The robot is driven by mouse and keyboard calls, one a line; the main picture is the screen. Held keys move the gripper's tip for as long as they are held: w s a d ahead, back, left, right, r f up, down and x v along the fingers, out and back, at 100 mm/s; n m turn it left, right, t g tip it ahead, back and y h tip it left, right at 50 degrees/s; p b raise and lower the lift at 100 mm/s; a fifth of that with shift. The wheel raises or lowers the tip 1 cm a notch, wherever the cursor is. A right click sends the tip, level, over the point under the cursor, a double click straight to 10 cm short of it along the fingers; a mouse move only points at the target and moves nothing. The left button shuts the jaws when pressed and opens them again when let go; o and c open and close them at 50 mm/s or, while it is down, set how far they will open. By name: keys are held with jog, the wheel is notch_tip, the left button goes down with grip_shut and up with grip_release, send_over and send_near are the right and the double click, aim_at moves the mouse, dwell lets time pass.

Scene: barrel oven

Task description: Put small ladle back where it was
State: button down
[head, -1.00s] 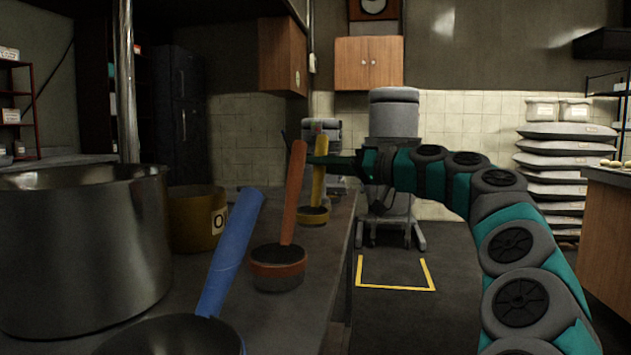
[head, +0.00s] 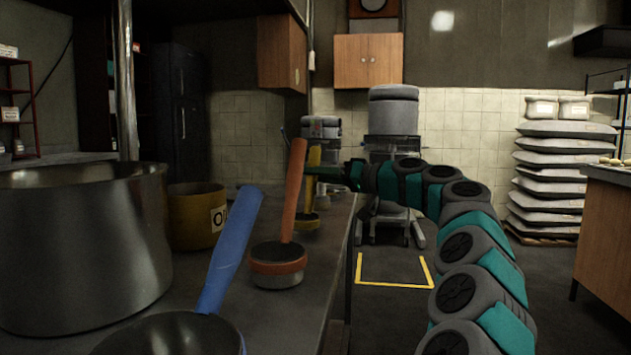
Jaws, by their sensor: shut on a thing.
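A small ladle with a yellow handle (head: 314,184) is partly hidden behind an orange-handled ladle (head: 293,195). Its yellow-banded cup (head: 309,224) is low over the counter's right part; I cannot tell if it touches the counter. My dark green gripper (head: 318,172) is shut on the yellow handle, with the arm reaching in from the right. The fingertips are small and partly hidden. The orange-handled ladle stands upright on the counter, nearer to me. A larger ladle with a blue handle (head: 229,250) is nearest, its bowl at the bottom edge.
A large steel pot (head: 85,245) fills the left of the counter. A yellow container (head: 187,220) with a label stands behind it. The dark counter (head: 320,265) has some bare room at its right edge. A grey machine (head: 393,115) stands beyond, past a yellow floor marking.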

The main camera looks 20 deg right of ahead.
jog(key=shift+f, duration=0.3)
jog(key=shift+f, duration=0.2)
jog(key=c, duration=0.6)
grip_release()
jog(key=shift+r, duration=0.15)
jog(key=shift+s+d, duration=0.1)
jog(key=shift+s, duration=0.05)
jog(key=v, duration=1.1)
jog(key=shift+s+d, duration=0.25)
